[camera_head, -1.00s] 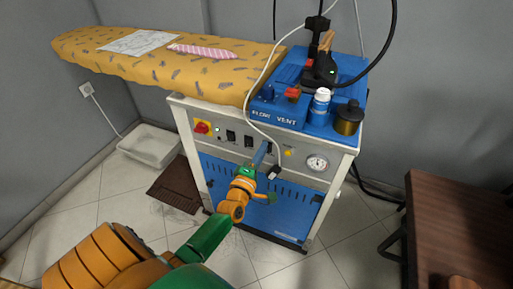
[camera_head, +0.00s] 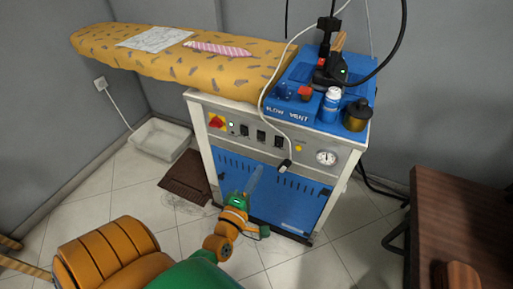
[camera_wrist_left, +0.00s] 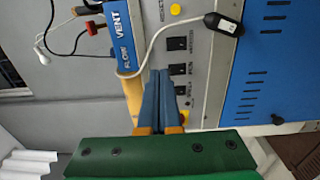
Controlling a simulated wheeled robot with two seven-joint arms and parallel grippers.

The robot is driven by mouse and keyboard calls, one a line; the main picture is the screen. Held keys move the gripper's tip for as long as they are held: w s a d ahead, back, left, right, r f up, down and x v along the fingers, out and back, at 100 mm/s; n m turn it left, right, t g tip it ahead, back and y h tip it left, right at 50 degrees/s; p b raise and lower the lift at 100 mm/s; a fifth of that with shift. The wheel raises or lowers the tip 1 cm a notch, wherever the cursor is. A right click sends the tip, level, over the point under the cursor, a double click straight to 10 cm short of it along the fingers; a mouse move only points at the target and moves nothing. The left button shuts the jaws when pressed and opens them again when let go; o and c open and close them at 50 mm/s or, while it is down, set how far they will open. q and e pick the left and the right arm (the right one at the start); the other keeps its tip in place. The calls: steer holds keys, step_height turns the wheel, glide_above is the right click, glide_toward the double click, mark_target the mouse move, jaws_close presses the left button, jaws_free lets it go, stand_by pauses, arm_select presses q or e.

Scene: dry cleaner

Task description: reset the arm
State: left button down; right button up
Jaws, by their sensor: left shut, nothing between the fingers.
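My left gripper (camera_head: 257,174) is shut and empty. In the head view its fingers look pale and blurred against the blue lower front of the ironing machine (camera_head: 290,200), below the control panel. In the left wrist view the blue fingers (camera_wrist_left: 158,75) lie together, with the panel's black switches (camera_wrist_left: 178,70) beyond them. I see no contact with the panel. My left arm comes in from the bottom left. My right gripper is not in view.
A yellow ironing board (camera_head: 180,68) extends left from the machine. A white cable (camera_head: 268,85) hangs across the panel. A bottle (camera_head: 330,104) and a dark gold jar (camera_head: 356,115) stand on top. A brown table (camera_head: 465,215) is at right.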

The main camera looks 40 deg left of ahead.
arm_select(q)
steer(key=shift+w, duration=0.1)
steer(key=s+d+f+m+g+h+p, duration=0.25)
steer(key=s+f+m+g, duration=0.2)
steer(key=f, duration=0.35)
steer(key=s+d+f+m+g+h+p, duration=0.2)
steer(key=s+d+f+m+g, duration=0.15)
steer(key=f+m, duration=0.35)
steer(key=s+f+m+g+p, duration=0.1)
steer(key=s+f+m+g, duration=0.2)
steer(key=s, duration=0.4)
steer(key=s+f+m+g+p, duration=0.1)
steer(key=s+f+m+g, duration=0.2)
steer(key=s, duration=0.5)
steer(key=s+d+f+m+g+p, duration=0.1)
steer(key=s+f+m+g, duration=0.1)
steer(key=s+f+m, duration=0.3)
steer(key=s, duration=0.2)
steer(key=shift+s+m+g, duration=0.35)
steer(key=shift+s+g, duration=0.05)
steer(key=shift+d+f+y, duration=0.1)
steer(key=shift+y, duration=0.15)
